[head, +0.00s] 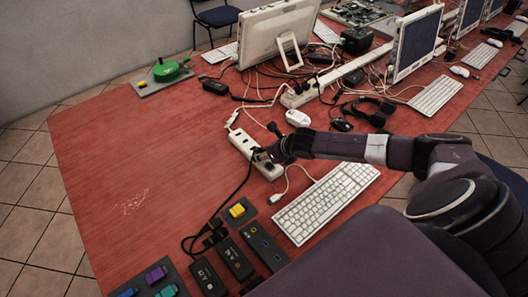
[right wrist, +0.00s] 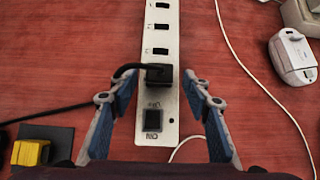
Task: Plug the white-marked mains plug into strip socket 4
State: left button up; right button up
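A white power strip (head: 240,138) lies on the red table; it also fills the middle of the right wrist view (right wrist: 161,22). A black plug (right wrist: 158,73) sits at the strip's lowest visible socket, its cable leaving to the left. I cannot make out a white mark on it, nor tell whether it is fully seated. Several sockets farther up the strip look empty. My right gripper (right wrist: 160,80) is open, with its blue-padded fingers apart on either side of the plug, not touching it. My left gripper is not in view.
A dark switch (right wrist: 153,121) is below the plug. A yellow block (head: 237,210) on a dark plate, black boxes (head: 235,258) and a keyboard (head: 325,203) lie nearby.

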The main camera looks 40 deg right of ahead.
jog(key=shift+r, duration=0.15)
jog(key=v, duration=1.2)
jog(key=shift+s, duration=0.1)
